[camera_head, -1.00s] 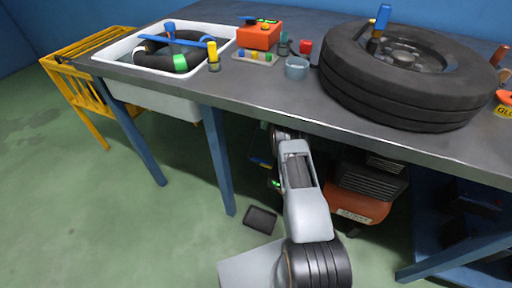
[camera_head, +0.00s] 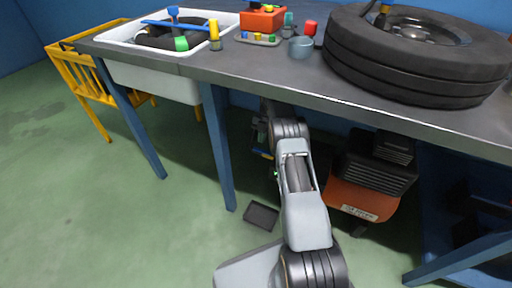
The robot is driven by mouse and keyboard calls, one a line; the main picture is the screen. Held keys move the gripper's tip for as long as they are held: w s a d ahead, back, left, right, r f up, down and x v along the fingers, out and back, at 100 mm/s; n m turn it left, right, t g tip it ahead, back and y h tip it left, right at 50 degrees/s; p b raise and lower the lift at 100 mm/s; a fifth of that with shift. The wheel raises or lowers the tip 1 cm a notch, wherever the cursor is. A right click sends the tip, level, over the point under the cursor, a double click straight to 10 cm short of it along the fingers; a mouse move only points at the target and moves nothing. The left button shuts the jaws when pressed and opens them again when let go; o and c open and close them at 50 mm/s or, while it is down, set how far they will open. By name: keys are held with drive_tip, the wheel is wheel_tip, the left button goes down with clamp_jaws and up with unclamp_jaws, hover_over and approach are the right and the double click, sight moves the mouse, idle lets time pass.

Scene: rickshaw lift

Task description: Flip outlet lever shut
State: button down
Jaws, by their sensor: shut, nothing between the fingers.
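An orange machine with a black finned top, which looks like a compressor (camera_head: 368,185), stands under the workbench. I cannot make out an outlet lever on it or near it. My arm rises from the bottom of the picture and reaches under the bench's front edge, left of the compressor. My gripper is hidden beyond the arm in the shadow there. Small blue and yellow parts (camera_head: 262,152) show dimly just left of the arm; I cannot tell what they are.
The grey workbench (camera_head: 270,83) overhangs my arm, with a blue leg (camera_head: 219,150) to the left. On it are a tyre (camera_head: 415,55), a white basin (camera_head: 150,75) and a small cup (camera_head: 301,47). A dark flat object (camera_head: 261,216) lies on the floor. Green floor is open at left.

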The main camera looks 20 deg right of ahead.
sight(262, 151)
drive_tip(key=shift+s+a+r, duration=0.2)
drive_tip(key=shift+s+a, duration=0.7)
drive_tip(key=shift+s, duration=0.15)
drive_tip(key=shift+s+a+p, duration=0.1)
drive_tip(key=shift+a+p, duration=0.4)
drive_tip(key=shift+a, duration=0.05)
